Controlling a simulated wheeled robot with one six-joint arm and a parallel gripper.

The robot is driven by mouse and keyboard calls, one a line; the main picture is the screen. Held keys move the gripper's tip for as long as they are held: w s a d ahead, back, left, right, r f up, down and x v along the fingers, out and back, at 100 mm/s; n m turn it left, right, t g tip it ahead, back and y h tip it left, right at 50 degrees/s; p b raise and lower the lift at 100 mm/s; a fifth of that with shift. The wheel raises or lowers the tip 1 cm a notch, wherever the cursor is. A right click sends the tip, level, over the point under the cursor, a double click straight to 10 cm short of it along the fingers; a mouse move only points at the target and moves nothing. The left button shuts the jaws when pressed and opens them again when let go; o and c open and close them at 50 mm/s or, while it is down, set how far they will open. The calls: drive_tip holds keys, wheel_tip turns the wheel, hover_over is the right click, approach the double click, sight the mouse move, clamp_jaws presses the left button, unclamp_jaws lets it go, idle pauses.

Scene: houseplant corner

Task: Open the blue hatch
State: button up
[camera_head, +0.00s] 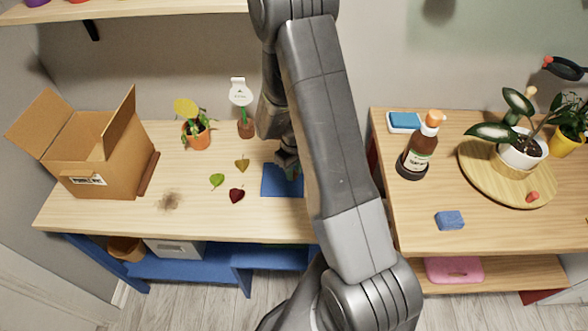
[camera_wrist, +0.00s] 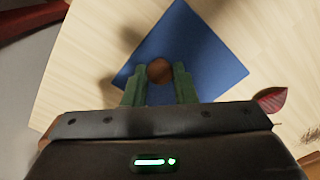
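The blue hatch (camera_head: 275,184) is a flat blue square in the top of the left wooden table, partly covered by my arm and gripper. In the wrist view the hatch (camera_wrist: 215,62) lies flat in front of the fingers and carries a round brown knob (camera_wrist: 160,70). My gripper (camera_wrist: 160,78) has its two green fingers apart, one on either side of the knob. A small gap shows between each finger and the knob. In the head view my gripper (camera_head: 288,165) is over the hatch, with its fingertips mostly hidden.
A yellow-green leaf (camera_head: 242,165), a green leaf (camera_head: 217,181) and a dark red leaf (camera_head: 237,195) lie left of the hatch. An open cardboard box (camera_head: 105,160), a potted plant (camera_head: 196,137) and a dirt patch (camera_head: 167,202) share the table. A bottle (camera_head: 421,150) stands on the right table.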

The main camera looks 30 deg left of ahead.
clamp_jaws()
drive_tip(key=w+d+b, duration=0.1)
drive_tip(key=d, duration=0.2)
drive_tip(key=w+d+b, duration=0.1)
drive_tip(key=w+d, duration=0.1)
drive_tip(key=d, duration=0.1)
drive_tip(key=w+d+b, duration=0.1)
drive_tip(key=w+d, duration=0.1)
drive_tip(key=d, duration=0.1)
drive_tip(key=shift+w+d+b, duration=0.25)
drive_tip(key=shift+d+b, duration=0.05)
drive_tip(key=shift+d, duration=0.05)
drive_tip(key=o, duration=0.7)
unclamp_jaws()
drive_tip(key=shift+c, duration=0.2)
wheel_tip(320, 180, up, 14)
drive_tip(key=shift+b, duration=0.35)
drive_tip(key=shift+f, duration=0.1)
